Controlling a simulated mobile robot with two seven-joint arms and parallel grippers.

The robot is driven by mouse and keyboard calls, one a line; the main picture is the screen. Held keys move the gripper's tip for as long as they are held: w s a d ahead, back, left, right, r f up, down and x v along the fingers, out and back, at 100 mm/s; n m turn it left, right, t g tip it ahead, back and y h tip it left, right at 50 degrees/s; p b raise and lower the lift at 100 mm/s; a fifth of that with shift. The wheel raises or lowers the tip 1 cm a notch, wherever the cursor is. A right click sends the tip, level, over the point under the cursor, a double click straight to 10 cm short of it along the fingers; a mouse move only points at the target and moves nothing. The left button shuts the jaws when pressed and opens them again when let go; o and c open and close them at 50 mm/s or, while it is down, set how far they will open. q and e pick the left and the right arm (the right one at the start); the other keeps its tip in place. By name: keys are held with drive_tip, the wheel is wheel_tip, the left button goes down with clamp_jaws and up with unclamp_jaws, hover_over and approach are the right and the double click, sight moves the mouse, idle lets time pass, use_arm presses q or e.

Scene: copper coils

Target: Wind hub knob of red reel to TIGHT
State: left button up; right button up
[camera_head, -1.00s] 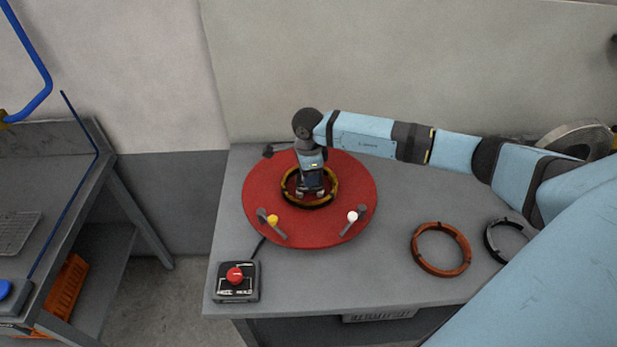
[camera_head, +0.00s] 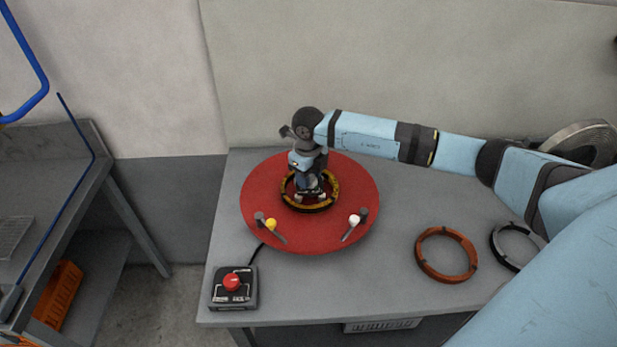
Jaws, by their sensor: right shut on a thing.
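The red reel (camera_head: 265,195) is a round red disc lying flat on the grey table. A dark and yellow ring (camera_head: 331,189) lies around its centre. Two levers sit on the disc's near part, one with a yellow knob (camera_head: 271,224) and one with a white knob (camera_head: 354,220). My right gripper (camera_head: 311,196) points down inside the ring and is shut at the hub. The hub knob is hidden by the gripper, and I cannot read any TIGHT mark. My left gripper is not in view.
A control box with a red button (camera_head: 232,282) stands at the table's front left corner. An orange coil ring (camera_head: 421,262) and a dark grey ring (camera_head: 494,247) lie at the right. A grey coil (camera_head: 590,137) is behind my right arm. A workbench (camera_head: 75,140) stands left across a gap.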

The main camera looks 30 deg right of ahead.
drive_tip(key=m, duration=0.4)
drive_tip(key=shift+d+m, duration=0.1)
drive_tip(key=shift+m, duration=0.2)
drive_tip(key=m, duration=0.5)
drive_tip(key=shift+r, duration=0.1)
idle(0.4)
drive_tip(key=o, duration=0.9)
wheel_tip(320, 180, up, 14)
drive_tip(key=shift+f+b, duration=0.1)
drive_tip(key=shift+b, duration=0.95)
